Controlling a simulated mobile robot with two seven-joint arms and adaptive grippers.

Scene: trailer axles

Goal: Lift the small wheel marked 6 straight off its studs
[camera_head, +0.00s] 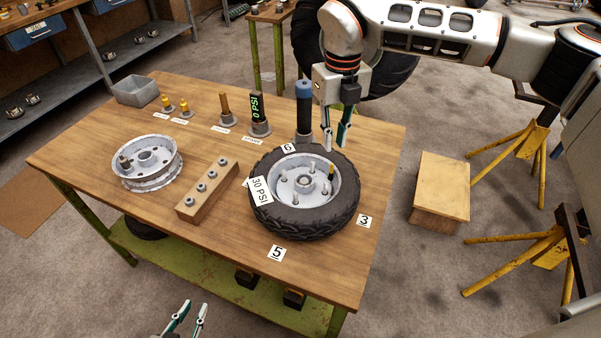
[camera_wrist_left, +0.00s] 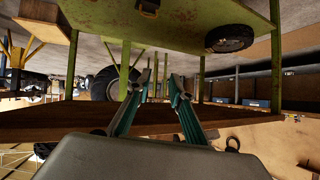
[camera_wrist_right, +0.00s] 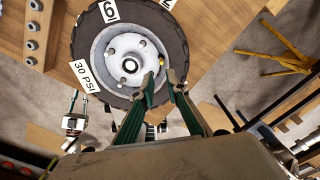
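The small wheel (camera_head: 262,212), a black tyre on a pale rim, lies flat on the wooden table. A "6" label (camera_head: 288,147) shows at its far edge and a "30 PSI" tag (camera_head: 260,190) on its left side. Several studs or holes show around its hub; the wheel also fills the upper right wrist view (camera_wrist_right: 84,36). My right gripper (camera_head: 335,146) is open and empty, pointing down over the far right part of the wheel; contact with it cannot be told. My left gripper (camera_head: 189,312) is open and empty, low in front of the table.
A bare rim (camera_head: 148,178) and a wooden block with nuts (camera_head: 207,190) stand left of the wheel. A blue-topped dark post (camera_head: 304,112) stands just behind it. Labels "5" (camera_head: 277,252) and "3" (camera_head: 363,221) lie on the table (camera_head: 230,250). Yellow stands (camera_head: 525,245) are on the right.

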